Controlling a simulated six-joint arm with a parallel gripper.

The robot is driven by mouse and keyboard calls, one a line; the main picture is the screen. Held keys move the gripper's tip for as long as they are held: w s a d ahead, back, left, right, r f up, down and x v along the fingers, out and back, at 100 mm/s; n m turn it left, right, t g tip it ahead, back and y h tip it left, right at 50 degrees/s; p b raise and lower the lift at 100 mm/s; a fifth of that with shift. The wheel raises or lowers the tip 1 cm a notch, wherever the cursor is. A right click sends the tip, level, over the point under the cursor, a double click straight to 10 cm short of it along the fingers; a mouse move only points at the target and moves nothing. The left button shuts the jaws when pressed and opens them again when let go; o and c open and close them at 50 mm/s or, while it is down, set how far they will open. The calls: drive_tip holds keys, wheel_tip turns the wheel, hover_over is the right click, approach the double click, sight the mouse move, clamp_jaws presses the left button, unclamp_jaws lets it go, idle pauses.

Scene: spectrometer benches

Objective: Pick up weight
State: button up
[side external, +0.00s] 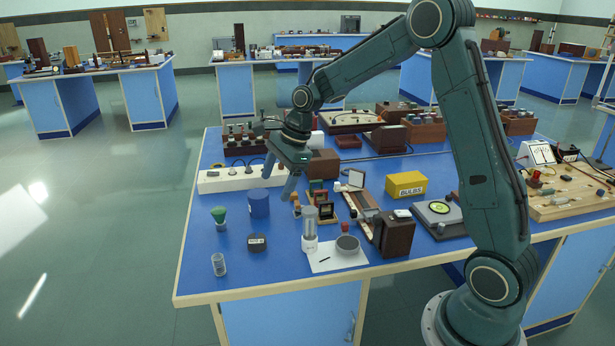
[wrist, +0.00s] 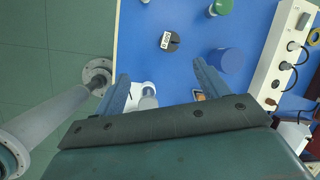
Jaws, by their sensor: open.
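In the wrist view the weight (wrist: 171,43) shows a white label with markings too small to read. My gripper (side external: 278,187) is open and empty, pointing down above the bench, behind and right of the weight. In the wrist view my gripper (wrist: 162,86) has its fingers wide apart, with the weight beyond the fingertips and apart from them.
A blue cylinder (side external: 259,205) stands behind the weight, with a green-topped item (side external: 218,217) to the left and a small glass (side external: 218,264) in front left. A clear tube (side external: 309,230) stands to the right. A white socket strip (side external: 237,178) lies behind. Bare bench surrounds the weight.

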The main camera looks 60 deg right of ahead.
drive_tip(key=w+d+f+m, duration=0.2)
drive_tip(key=w+f+m, duration=0.1)
drive_tip(key=f, duration=0.3)
drive_tip(key=shift+w+d+m+y, duration=0.15)
drive_tip(key=shift+d+m+y, duration=0.25)
drive_tip(key=shift+m, duration=0.2)
drive_tip(key=shift+f, duration=0.1)
hover_over(257, 238)
drive_tip(key=s+d, duration=0.2)
drive_tip(key=shift+w+f, duration=0.2)
drive_tip(key=shift+f, duration=3.7)
drive_tip(key=shift+a+f, duration=0.1)
drive_tip(key=shift+f, duration=0.05)
drive_tip(key=shift+x, duration=2.5)
drive_tip(key=shift+s, duration=0.1)
drive_tip(key=c, duration=1.4)
